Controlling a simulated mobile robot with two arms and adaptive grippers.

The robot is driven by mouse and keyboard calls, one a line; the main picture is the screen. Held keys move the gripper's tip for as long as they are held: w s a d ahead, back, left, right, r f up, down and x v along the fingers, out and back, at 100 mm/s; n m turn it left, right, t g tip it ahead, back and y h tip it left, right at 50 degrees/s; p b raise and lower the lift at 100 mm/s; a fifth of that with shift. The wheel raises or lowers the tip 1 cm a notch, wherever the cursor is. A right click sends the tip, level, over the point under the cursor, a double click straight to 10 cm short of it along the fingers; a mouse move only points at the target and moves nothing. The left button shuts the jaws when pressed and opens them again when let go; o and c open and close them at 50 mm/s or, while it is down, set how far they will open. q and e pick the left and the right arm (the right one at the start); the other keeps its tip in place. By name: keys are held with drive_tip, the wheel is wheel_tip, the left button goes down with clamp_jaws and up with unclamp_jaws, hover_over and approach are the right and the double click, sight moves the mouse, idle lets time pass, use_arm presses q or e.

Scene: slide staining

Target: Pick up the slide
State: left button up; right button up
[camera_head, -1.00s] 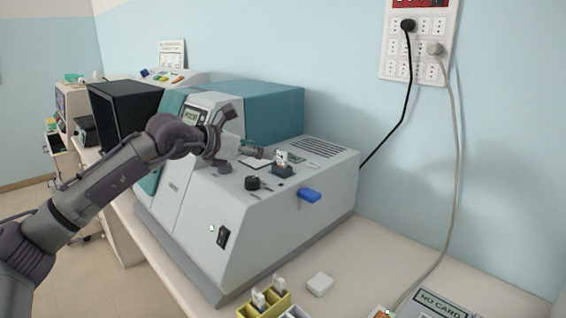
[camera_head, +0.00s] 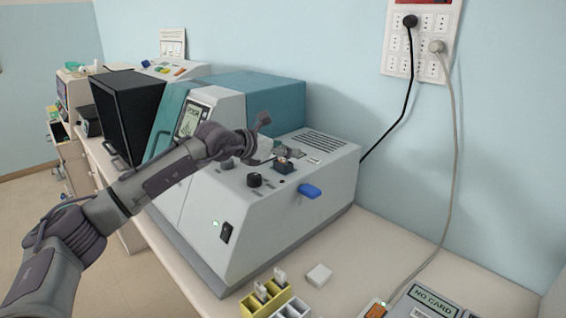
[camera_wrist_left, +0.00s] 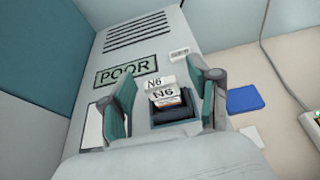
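The slide (camera_wrist_left: 163,97) has a white label reading N6 and stands in a dark holder (camera_wrist_left: 174,115) on top of the grey machine. A second N6 marking shows just behind its top edge. In the left wrist view my left gripper (camera_wrist_left: 170,85) is open, with one green-padded finger on each side of the slide and a gap on both sides. In the head view the left gripper (camera_head: 278,138) is over the machine top by the dark blue holder (camera_head: 284,167), and it mostly hides the slide. My right gripper is not in view.
A yellow rack (camera_head: 252,307) with slides and a white block (camera_head: 319,275) stand on the bench. Cables hang from the wall socket panel (camera_head: 424,50).

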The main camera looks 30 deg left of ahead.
use_arm(q)
clamp_jaws()
drive_tip(key=shift+r, duration=0.1)
drive_tip(key=shift+r, duration=0.25)
wheel_tip(320, 180, up, 9)
drive_tip(key=shift+f+b, duration=0.2)
drive_tip(key=shift+b, duration=0.85)
drive_tip(key=shift+r, duration=0.4)
